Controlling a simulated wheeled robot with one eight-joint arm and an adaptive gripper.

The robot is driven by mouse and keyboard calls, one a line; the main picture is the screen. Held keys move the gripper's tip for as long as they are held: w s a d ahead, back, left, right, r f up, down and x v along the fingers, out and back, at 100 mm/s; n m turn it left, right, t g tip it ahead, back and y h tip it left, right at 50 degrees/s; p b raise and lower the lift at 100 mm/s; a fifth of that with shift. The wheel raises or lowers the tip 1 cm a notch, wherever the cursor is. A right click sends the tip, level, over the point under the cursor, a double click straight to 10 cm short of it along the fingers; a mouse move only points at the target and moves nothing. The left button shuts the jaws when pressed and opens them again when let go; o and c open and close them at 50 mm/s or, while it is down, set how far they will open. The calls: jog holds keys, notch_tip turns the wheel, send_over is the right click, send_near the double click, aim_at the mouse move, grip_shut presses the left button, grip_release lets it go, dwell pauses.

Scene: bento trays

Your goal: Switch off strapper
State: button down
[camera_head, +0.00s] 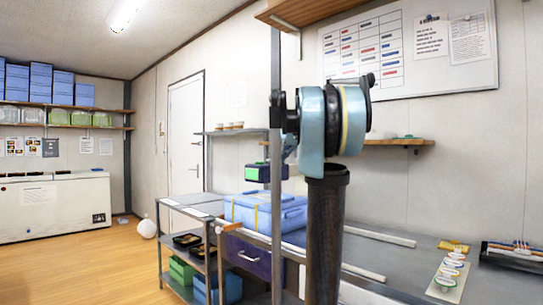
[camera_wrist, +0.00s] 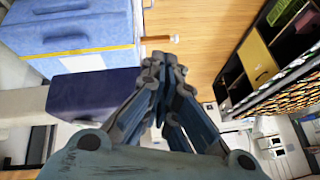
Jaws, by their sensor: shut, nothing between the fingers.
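I cannot tell for sure which thing is the strapper, and no switch can be made out clearly. A small dark blue box with a green face (camera_head: 252,173) is beside the grey upright post in the head view. Below it, a light blue case with a yellow strap (camera_head: 243,214) sits on the bench, above a dark blue drawer front (camera_head: 249,256). The wrist view shows a light blue case (camera_wrist: 75,28) at upper left and a dark blue block (camera_wrist: 92,95) under it. My gripper (camera_wrist: 160,60) is shut and empty, its tips just right of both. The head view does not show it clearly.
A metal bench (camera_head: 490,285) runs along the right wall, with several small bowls and a rack (camera_head: 515,255) on it. A low cart (camera_head: 185,240) holds dark trays. Wooden floor (camera_head: 85,265) is open at left. My arm blocks the middle of the head view.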

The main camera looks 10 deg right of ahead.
jog(key=w+d+r+n+t+y, duration=0.1)
jog(key=w+d+r, duration=0.2)
jog(key=w+r, duration=0.4)
jog(key=w+d+r+t+y, duration=0.1)
jog(key=w+d+r, duration=0.3)
jog(key=w+r, duration=0.3)
jog(key=shift+w+r+n, duration=0.2)
jog(key=shift+w+n, duration=0.2)
jog(key=shift+w, duration=0.35)
jog(key=shift+a, duration=0.1)
jog(key=x, duration=1)
jog(key=shift+w+f, duration=0.1)
jog(key=shift+w, duration=0.05)
jog(key=shift+s+a+f, duration=0.1)
jog(key=shift+s+f, duration=0.05)
jog(key=shift+f, duration=0.35)
jog(key=shift+s+a+f, duration=0.1)
jog(key=shift+f, duration=1.3)
